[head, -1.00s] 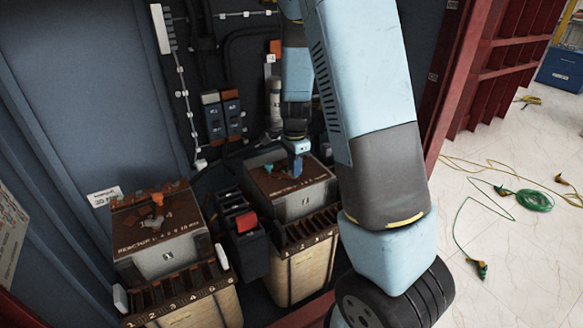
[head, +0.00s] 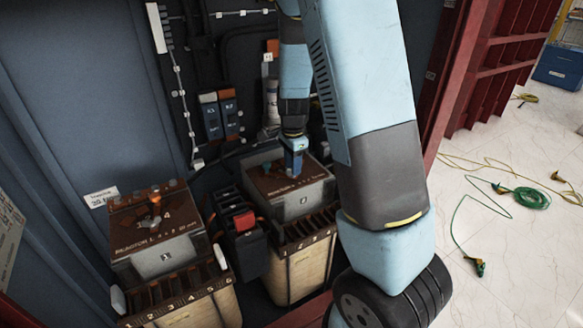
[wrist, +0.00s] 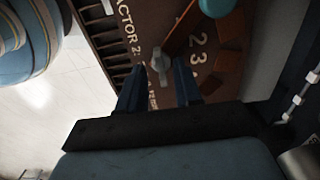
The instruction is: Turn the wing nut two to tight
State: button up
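The wing nut two is a small grey winged piece (wrist: 160,65) on the brown top plate of the reactor 2 box, beside the lettering and the digits 2 and 3. My gripper (wrist: 158,75) has its two dark blue fingers apart, one on each side of the wing nut. I cannot tell whether either finger touches it. In the head view my gripper (head: 293,170) points down over the brown top of the reactor 2 box (head: 303,201), and it hides the wing nut there.
A black unit with a red part (head: 245,221) sits between the boxes. A teal round part (wrist: 215,5) is near the wing nut. Cables (head: 532,198) lie on the floor at right.

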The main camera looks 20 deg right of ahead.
notch_tip(320, 180, up, 13)
dwell(0.4)
jog(key=shift+f, duration=0.1)
jog(key=s+r+n+t, duration=0.2)
jog(key=s+r+n, duration=0.3)
jog(key=s, duration=0.3)
jog(key=s+r+n+t, duration=0.1)
jog(key=s+r+n, duration=0.3)
jog(key=s, duration=0.4)
jog(key=s+a+r+n+t, duration=0.1)
jog(key=s+r+n+t, duration=0.1)
jog(key=s+r+n, duration=0.3)
jog(key=shift+s+r+n+t, duration=0.3)
jog(key=shift+s+n, duration=0.7)
jog(key=shift+s, duration=1.05)
